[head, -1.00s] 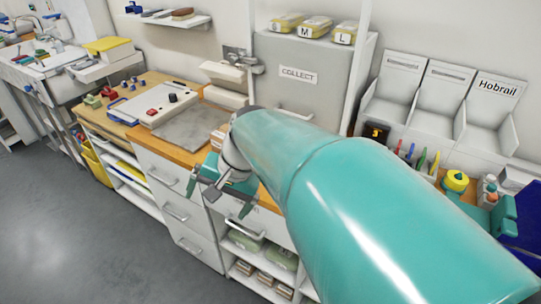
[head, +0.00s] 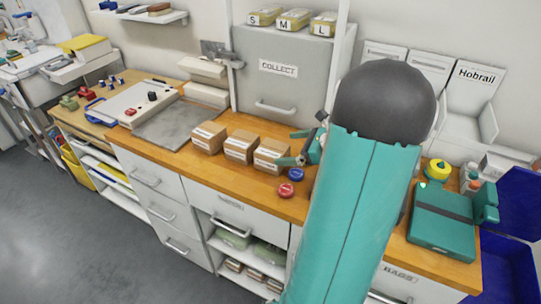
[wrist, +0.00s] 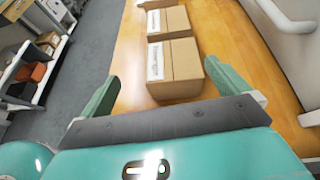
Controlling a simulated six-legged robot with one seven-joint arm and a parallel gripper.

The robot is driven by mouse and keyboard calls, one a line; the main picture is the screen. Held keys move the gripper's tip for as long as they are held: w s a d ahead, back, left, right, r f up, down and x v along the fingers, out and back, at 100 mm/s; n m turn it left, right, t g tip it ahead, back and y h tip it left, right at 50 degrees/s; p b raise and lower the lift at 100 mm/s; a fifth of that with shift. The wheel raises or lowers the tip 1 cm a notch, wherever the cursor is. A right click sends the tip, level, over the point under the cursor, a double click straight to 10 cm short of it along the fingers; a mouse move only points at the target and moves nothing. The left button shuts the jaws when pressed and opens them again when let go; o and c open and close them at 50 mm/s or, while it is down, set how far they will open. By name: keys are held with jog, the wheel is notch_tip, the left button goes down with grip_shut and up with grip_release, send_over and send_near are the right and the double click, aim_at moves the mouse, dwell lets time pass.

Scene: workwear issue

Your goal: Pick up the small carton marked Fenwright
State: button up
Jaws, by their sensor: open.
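Three small brown cartons with white labels stand in a row on the wooden counter: a left one (head: 209,137), a middle one (head: 240,147) and a right one (head: 271,156). Their lettering is too small to read, so I cannot tell which is marked Fenwright. My gripper (head: 291,148) is open and empty, just right of the right carton. In the wrist view the nearest carton (wrist: 178,75) lies ahead, toward the right finger, with another carton (wrist: 168,22) behind it. I cannot tell whether the fingertips overlap the nearest carton's sides.
A red disc (head: 285,190) and a blue disc (head: 295,174) lie in front of my gripper. A grey cabinet marked COLLECT (head: 283,85) stands behind the cartons. A grey plate (head: 178,125) lies left of them. A teal case (head: 442,222) sits at the right.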

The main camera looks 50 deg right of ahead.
aim_at(274, 149)
jog(key=shift+s+d+f+m, duration=0.15)
jog(key=shift+s+d+m, duration=0.05)
jog(key=shift+d, duration=0.25)
jog(key=shift+s+d+f+m, duration=0.1)
jog(key=shift+s+d+m, duration=0.1)
jog(key=shift+d, duration=0.2)
jog(key=shift+w+d+f+t, duration=0.1)
jog(key=shift+t, duration=0.2)
jog(key=shift+x, duration=3.6)
jog(key=shift+f, duration=0.1)
jog(key=shift+c, duration=0.2)
jog(key=c, duration=1)
